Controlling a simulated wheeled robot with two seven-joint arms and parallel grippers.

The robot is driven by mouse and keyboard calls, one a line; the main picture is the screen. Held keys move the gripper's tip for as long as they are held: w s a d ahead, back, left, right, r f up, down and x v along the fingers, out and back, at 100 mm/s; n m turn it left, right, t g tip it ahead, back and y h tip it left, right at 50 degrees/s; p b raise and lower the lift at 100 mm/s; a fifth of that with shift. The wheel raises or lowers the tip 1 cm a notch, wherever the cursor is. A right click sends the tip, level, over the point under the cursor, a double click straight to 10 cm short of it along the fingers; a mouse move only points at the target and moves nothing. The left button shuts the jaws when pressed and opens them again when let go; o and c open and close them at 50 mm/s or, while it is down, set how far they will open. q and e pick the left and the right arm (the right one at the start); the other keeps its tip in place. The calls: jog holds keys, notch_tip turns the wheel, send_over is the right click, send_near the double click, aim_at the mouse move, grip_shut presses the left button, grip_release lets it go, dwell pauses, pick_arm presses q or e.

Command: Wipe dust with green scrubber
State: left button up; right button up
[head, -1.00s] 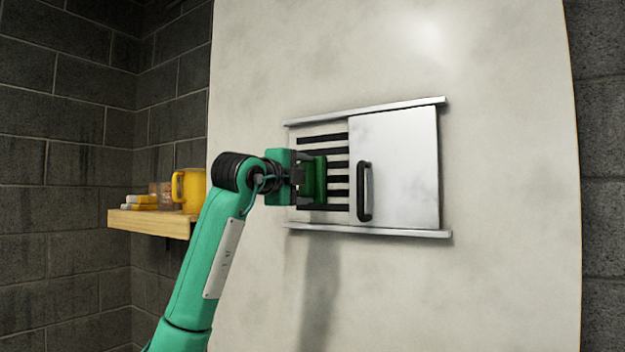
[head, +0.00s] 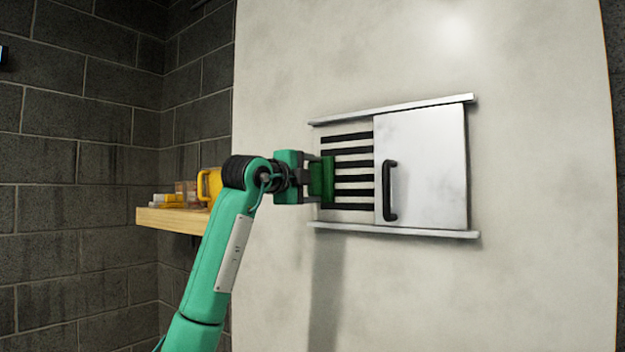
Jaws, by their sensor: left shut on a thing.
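The green scrubber (head: 322,179) is a dark green block held upright in front of the left edge of a slotted vent (head: 350,193) in the wall. My left gripper (head: 308,178) is shut on it, coming from the left. I cannot tell whether the scrubber touches the vent. The vent has several dark horizontal slots, and the scrubber hides the left ends of some. Faint grey smudges show on the white sliding door (head: 428,165) to the right of the slots; I cannot make out dust on the slots. My right gripper is not in view.
The door has a black handle (head: 389,191) standing out from it, between top and bottom rails (head: 400,230). A wooden shelf (head: 175,218) at left holds a yellow mug (head: 209,186) and small yellow items (head: 167,200). The pale wall below the vent is clear.

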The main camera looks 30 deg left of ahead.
pick_arm(q)
jog(key=shift+s+a+b, duration=0.2)
jog(key=shift+s+b, duration=1.15)
jog(key=shift+s, duration=1.55)
jog(key=shift+s, duration=0.1)
jog(key=s+b, duration=0.1)
jog(key=s, duration=0.2)
jog(key=shift+a, duration=0.15)
